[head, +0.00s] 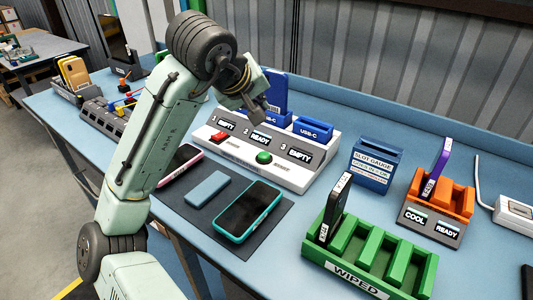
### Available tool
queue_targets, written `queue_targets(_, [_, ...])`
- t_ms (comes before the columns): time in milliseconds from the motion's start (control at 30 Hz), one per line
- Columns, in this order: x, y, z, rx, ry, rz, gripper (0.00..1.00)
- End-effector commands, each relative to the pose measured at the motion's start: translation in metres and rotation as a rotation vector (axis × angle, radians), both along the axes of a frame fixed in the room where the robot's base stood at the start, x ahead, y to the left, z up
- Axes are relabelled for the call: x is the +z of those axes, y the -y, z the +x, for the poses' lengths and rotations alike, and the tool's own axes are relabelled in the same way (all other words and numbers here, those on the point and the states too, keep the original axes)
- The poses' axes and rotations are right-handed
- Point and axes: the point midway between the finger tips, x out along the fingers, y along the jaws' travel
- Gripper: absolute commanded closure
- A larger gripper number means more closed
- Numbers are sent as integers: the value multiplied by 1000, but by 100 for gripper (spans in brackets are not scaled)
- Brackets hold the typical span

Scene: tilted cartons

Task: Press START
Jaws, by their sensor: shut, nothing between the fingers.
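A white charging station (285,175) stands on the blue table. It has a green round button (264,157) and a red button (218,136) on its front; any START wording is too small to read. Its small screens show EMPTY for 1, READY for 2 and EMPTY for 3. A blue phone (276,92) stands upright at its back, partly behind my gripper. My gripper (260,115) is shut and empty. In the picture it lies above the green button, pointing down, apart from it; its exact height is hard to tell.
On a dark mat (222,232) lie a teal-edged phone (248,212), a blue block (207,188) and a pink-edged phone (182,165). A green WIPED rack (370,255), a blue slot gauge (375,165) and an orange rack (440,205) stand to the right.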

Motion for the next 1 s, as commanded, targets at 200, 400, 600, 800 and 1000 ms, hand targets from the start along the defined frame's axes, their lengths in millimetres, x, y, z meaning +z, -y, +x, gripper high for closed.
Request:
queue_targets(200, [0, 0, 0, 0, 3, -1, 100])
queue_targets(400, [-6, 0, 0, 0, 4, 0, 100])
queue_targets(600, [-27, -1, 0, 0, 3, 0, 100])
queue_targets(800, [-56, -1, 0, 1, 4, 1, 100])
queue_targets(1000, [-80, 0, 0, -1, 5, -2, 100])
